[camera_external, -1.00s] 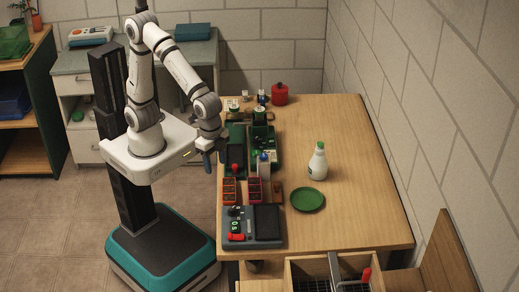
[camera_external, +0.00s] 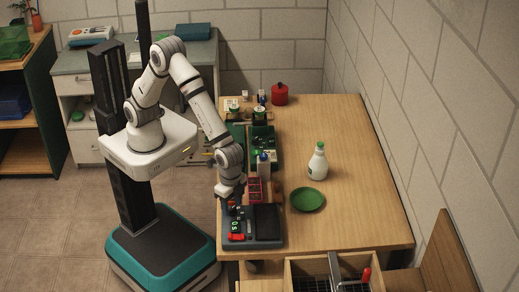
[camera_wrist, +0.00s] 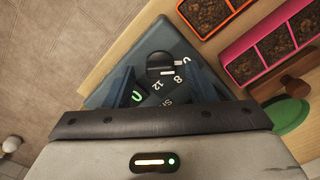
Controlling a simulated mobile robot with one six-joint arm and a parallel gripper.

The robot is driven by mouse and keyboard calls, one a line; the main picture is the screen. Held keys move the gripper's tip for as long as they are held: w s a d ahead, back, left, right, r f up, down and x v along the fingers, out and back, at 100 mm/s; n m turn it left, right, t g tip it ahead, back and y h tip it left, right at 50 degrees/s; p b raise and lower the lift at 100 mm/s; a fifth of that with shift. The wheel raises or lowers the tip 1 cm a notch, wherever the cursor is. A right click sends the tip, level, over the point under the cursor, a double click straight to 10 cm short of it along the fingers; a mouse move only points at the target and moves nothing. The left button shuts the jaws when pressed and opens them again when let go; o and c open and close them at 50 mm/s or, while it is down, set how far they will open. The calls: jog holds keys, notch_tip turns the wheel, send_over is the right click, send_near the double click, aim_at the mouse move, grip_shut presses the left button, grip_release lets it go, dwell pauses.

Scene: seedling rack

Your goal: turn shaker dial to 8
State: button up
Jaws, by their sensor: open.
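The shaker (camera_external: 268,222) is a dark box with a black plate, a red switch (camera_external: 236,237) and a green-lit display (camera_external: 236,226), at the table's near left corner. In the wrist view its black round dial (camera_wrist: 160,64) has a pale mark on it and white numerals beside it, 8 and 12 among them. Which numeral the mark points to I cannot tell. My gripper (camera_wrist: 163,82) is open, its bluish fingers on either side of the dial area, with no visible grip on it. In the external view my wrist hides the dial.
An orange tray (camera_wrist: 208,12) and a pink tray (camera_wrist: 275,45) of soil lie beside the shaker. A white bottle (camera_external: 317,162) and a green saucer (camera_external: 307,199) stand to the right. The right part of the table is clear.

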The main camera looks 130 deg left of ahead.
jog(key=shift+f, duration=0.35)
jog(key=c, duration=1)
jog(key=shift+m, duration=0.4)
jog(key=m+b, duration=0.2)
jog(key=m, duration=0.1)
jog(key=shift+m, duration=0.3)
jog(key=m+b, duration=0.1)
jog(key=m, duration=0.4)
jog(key=shift+b, duration=0.35)
jog(key=shift+m, duration=0.3)
